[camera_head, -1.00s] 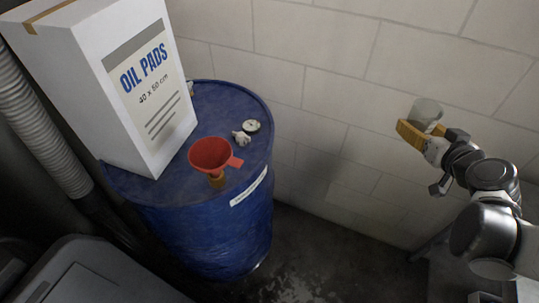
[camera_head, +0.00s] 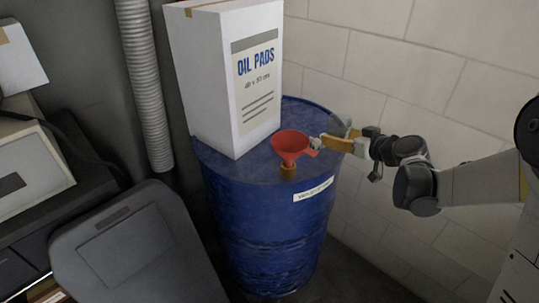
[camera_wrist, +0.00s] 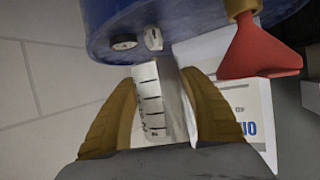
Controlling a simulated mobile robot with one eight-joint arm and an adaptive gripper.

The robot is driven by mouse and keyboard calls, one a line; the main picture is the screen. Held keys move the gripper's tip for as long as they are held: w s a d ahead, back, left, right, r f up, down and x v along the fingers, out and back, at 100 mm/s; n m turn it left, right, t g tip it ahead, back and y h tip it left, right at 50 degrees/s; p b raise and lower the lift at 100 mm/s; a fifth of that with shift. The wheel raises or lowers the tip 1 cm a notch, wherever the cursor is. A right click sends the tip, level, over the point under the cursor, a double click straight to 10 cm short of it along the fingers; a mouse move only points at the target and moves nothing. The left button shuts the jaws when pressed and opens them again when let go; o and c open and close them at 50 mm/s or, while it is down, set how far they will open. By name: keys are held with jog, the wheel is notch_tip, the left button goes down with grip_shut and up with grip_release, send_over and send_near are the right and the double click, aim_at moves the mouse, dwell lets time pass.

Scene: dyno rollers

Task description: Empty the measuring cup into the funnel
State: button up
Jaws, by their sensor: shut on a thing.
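The red funnel (camera_head: 290,146) stands on top of the blue drum (camera_head: 265,225), near its front edge, with an orange-brown neck below it. It also shows at the upper right of the wrist view (camera_wrist: 256,52). My gripper (camera_head: 332,142) is just right of the funnel, at the drum's right rim. Its yellow fingers are shut on the measuring cup (camera_wrist: 150,104), a pale cup with dark graduation marks. In the head view the cup is small, faint and partly hidden by the fingers. Its contents and exact tilt cannot be told.
A tall white OIL PADS box (camera_head: 215,80) stands on the drum, behind and left of the funnel. Two small fittings, one dark and round (camera_wrist: 124,42) and one white (camera_wrist: 153,38), sit on the drum top. A grey bin (camera_head: 140,245) stands at lower left. A block wall (camera_head: 440,50) is behind.

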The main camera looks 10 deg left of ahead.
jog(key=shift+w+a+f+n+g+y+b, duration=0.15)
jog(key=shift+w+a+f+y, duration=0.1)
jog(key=shift+a, duration=0.3)
jog(key=shift+w+a+f+n+g+y+b, duration=0.1)
jog(key=shift+w+a+f+n+y, duration=0.15)
jog(key=shift+a, duration=0.25)
jog(key=shift+w+a+f+n+g+y+b, duration=0.1)
jog(key=shift+w+a+f, duration=0.2)
jog(key=shift+a, duration=0.25)
jog(key=shift+s, duration=0.1)
jog(key=shift+s+a+f+n+h, duration=0.25)
jog(key=shift+f+n+h, duration=0.1)
jog(key=shift+n+h, duration=0.2)
notch_tip(320, 180, up, 8)
jog(key=s+a+n+t+h+p, duration=0.1)
jog(key=a+n+t+h+p, duration=0.1)
jog(key=n, duration=0.5)
jog(key=shift+s+a+r+t+h+p, duration=0.2)
jog(key=shift+t+h+p, duration=0.7)
jog(key=shift+p, duration=0.95)
jog(key=shift+r+n+t, duration=0.45)
jog(key=shift+r+n, duration=0.2)
jog(key=shift+n, duration=0.2)
jog(key=shift+s+a+r+n+t+h, duration=0.3)
jog(key=shift+s+a+r+n, duration=0.1)
jog(key=shift+a+n, duration=0.1)
